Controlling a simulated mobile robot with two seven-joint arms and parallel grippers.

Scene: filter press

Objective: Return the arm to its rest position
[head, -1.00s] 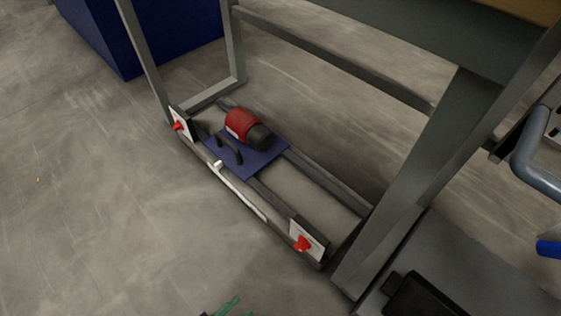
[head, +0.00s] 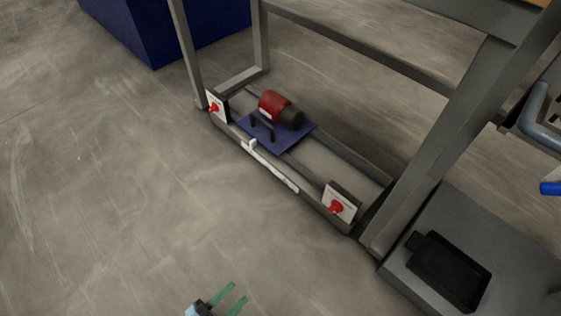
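My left gripper (head: 231,299) shows at the bottom edge of the head view. It has two green fingers that stand apart with bare floor between them, and it is empty. It is over the open floor, apart from the metal frame. The rest of the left arm is cut off by the picture's lower edge. My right gripper is not in view.
A grey metal frame (head: 413,190) stands on the floor. On its low rails sits a blue plate (head: 297,137) with a red and black motor (head: 275,105). Two white plates with red knobs (head: 214,107) (head: 337,207) are at the rail. A blue block (head: 165,30) stands behind. Floor at left is clear.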

